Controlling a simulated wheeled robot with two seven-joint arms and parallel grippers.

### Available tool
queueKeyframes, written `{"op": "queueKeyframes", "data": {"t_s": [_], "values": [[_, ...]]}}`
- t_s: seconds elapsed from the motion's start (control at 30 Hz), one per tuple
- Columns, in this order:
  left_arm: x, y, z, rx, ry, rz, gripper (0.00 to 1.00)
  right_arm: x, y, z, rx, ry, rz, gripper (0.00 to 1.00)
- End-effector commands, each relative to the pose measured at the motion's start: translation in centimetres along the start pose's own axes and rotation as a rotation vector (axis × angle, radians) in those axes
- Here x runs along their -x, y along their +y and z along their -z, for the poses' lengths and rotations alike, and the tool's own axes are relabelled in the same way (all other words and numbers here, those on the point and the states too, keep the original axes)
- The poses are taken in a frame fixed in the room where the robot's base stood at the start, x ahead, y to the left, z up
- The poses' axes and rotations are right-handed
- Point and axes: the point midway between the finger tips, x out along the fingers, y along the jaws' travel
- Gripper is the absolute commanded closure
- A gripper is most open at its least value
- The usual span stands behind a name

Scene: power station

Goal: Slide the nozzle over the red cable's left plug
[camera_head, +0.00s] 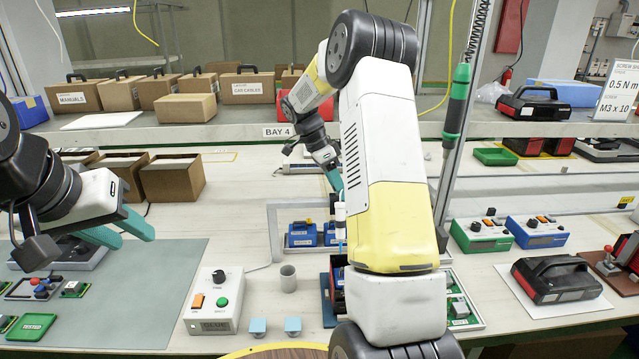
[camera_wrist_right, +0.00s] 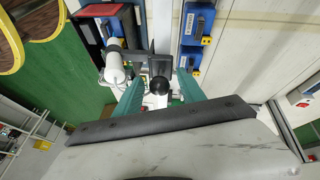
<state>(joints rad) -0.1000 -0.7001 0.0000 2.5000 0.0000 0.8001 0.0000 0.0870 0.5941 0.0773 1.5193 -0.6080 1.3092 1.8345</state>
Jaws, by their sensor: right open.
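My right gripper (camera_wrist_right: 161,92) is open in the right wrist view, its teal fingers on either side of a dark round part (camera_wrist_right: 160,85). I cannot tell whether they touch it. In the head view my right gripper (camera_head: 334,178) is partly hidden by my right arm. A white cylinder (camera_head: 340,213) with a thin blue lower end, probably the nozzle, stands below it. It also shows in the right wrist view (camera_wrist_right: 115,68), beside the fingers. I cannot make out the red cable or its left plug. My left gripper (camera_head: 122,232) is open and empty above the grey mat.
Blue units (camera_head: 302,235) sit in a tray left of my right arm. A grey cup (camera_head: 288,279) and a control box (camera_head: 214,301) stand in front. Green (camera_head: 481,235) and blue (camera_head: 538,231) boxes stand right.

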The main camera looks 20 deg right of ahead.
Motion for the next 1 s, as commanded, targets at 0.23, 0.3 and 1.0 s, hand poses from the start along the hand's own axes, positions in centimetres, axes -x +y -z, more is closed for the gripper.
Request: {"op": "queueKeyframes", "data": {"t_s": [0.23, 0.3, 1.0], "values": [[0.0, 0.0, 0.0, 0.0, 0.0, 0.0, 0.64, 0.03, 0.01, 0.01, 0.0, 0.0, 0.0, 0.74], [0.0, 0.0, 0.0, 0.0, 0.0, 0.0, 0.64, 0.03, 0.05, 0.01, 0.0, 0.0, -0.002, 0.88], [0.0, 0.0, 0.0, 0.0, 0.0, 0.0, 0.64, -0.04, 0.31, -0.07, 0.002, -0.001, -0.01, 1.0]]}}
